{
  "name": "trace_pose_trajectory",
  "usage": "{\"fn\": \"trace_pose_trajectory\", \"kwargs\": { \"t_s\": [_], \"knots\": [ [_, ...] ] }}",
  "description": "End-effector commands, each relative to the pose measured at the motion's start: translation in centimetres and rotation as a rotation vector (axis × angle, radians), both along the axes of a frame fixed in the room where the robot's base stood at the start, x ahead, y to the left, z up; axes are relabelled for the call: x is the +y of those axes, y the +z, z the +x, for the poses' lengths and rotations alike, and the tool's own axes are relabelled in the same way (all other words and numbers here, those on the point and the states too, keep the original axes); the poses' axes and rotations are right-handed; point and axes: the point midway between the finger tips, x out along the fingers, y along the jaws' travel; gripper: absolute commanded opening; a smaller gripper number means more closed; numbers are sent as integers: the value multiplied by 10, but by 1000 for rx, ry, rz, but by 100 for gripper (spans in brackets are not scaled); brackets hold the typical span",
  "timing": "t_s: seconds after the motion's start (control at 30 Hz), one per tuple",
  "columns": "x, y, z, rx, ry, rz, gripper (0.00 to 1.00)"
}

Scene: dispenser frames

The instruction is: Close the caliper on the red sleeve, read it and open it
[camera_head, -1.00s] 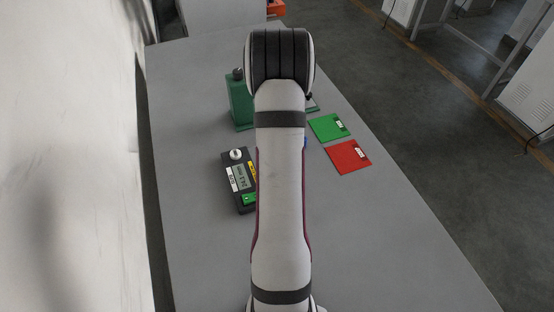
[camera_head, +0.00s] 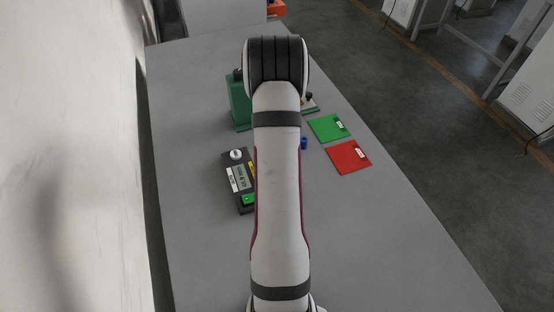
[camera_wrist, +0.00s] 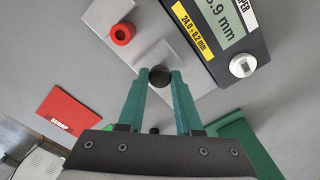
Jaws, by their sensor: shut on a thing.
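The red sleeve (camera_wrist: 123,34) stands in the wrist view on a light grey surface among pale caliper parts (camera_wrist: 176,52). Whether a jaw touches it I cannot tell. My gripper (camera_wrist: 160,76) has its teal fingers shut on a black knob (camera_wrist: 160,73) beside these parts. The dark readout box (camera_wrist: 222,30) shows a number ending in "8.9 mm", with its first digit cut off, and a yellow label reading 24.0 ± 0.2 mm. In the head view the readout box (camera_head: 240,178) sits left of my arm, which hides the gripper and sleeve.
A red SCRAP plate (camera_head: 348,157) and a green plate (camera_head: 327,127) lie right of my arm. A blue cylinder (camera_head: 304,143) stands near them. A green block (camera_head: 238,102) stands at the back left. The front of the table is clear.

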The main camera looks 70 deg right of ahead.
Motion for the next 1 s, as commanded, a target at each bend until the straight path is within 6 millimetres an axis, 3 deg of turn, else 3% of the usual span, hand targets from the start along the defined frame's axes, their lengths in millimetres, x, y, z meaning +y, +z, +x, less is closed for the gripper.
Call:
{"fn": "trace_pose_trajectory", "kwargs": {
  "t_s": [0.13,0.47,0.5,0.63,1.0],
  "knots": [
    [-15,0,15,-2,0,-3,0],
    [-20,1,20,-5,3,-8,0],
    [-20,1,20,-5,3,-9,39],
    [-19,1,19,-4,3,-7,62],
    [-18,6,18,-2,1,-4,64]
  ]
}}
